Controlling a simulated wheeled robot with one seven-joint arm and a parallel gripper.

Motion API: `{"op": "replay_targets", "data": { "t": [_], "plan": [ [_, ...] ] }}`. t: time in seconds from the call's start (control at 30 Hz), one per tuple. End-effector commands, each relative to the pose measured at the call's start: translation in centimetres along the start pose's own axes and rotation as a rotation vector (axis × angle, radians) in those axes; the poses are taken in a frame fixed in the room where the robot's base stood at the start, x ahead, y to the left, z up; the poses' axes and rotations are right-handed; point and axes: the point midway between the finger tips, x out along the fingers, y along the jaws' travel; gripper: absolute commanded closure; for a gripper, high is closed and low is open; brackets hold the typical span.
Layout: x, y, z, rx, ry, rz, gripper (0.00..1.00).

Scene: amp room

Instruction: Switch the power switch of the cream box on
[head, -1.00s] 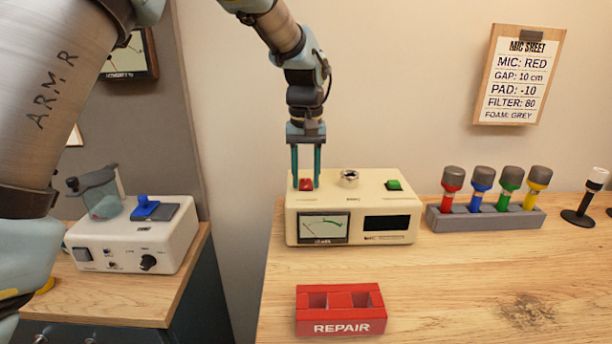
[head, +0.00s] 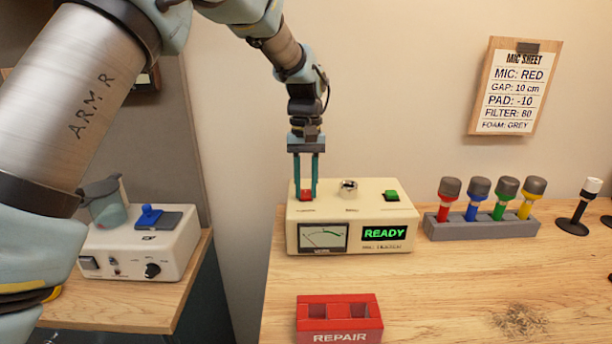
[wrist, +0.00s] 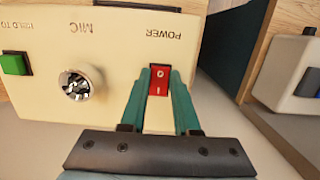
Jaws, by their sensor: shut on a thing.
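The cream box (head: 370,215) stands on the wooden bench below my arm. Its display (head: 384,233) is lit and reads READY in green. The red power switch (wrist: 158,82), marked POWER, is on the box's top at the left in the head view. My gripper (head: 306,196) points straight down at it, with its teal fingers on either side of the switch; the wrist view shows the fingertips (wrist: 158,70) around it. A needle meter (head: 323,237) is on the box's front. A silver knob (head: 348,186) and a green button (head: 391,196) are also on top.
A red REPAIR tray (head: 340,325) lies in front of the box. A grey rack (head: 480,226) with several coloured microphones stands to the right. A white device (head: 135,250) is on a separate bench at left. A MIC SHEET (head: 511,86) hangs on the wall.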

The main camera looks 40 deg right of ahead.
Motion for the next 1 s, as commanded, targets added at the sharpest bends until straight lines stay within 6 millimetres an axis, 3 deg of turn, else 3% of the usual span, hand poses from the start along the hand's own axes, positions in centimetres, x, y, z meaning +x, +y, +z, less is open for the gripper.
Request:
{"op": "replay_targets", "data": {
  "t": [0.03,0.27,0.63,0.67,0.9,1.0],
  "plan": [
    [-0.70,-0.06,-0.17,-0.002,-0.026,0.000,1.00],
    [-0.41,-0.03,-0.42,-0.001,-0.114,0.001,1.00],
    [-0.21,0.00,-0.48,0.000,-0.124,0.003,1.00],
    [-0.21,0.00,-0.48,0.000,-0.124,0.003,0.68],
    [-0.18,-0.01,-0.44,0.000,-0.125,0.002,0.41],
    [-0.16,0.00,-0.42,0.000,-0.126,0.002,0.40]
  ]
}}
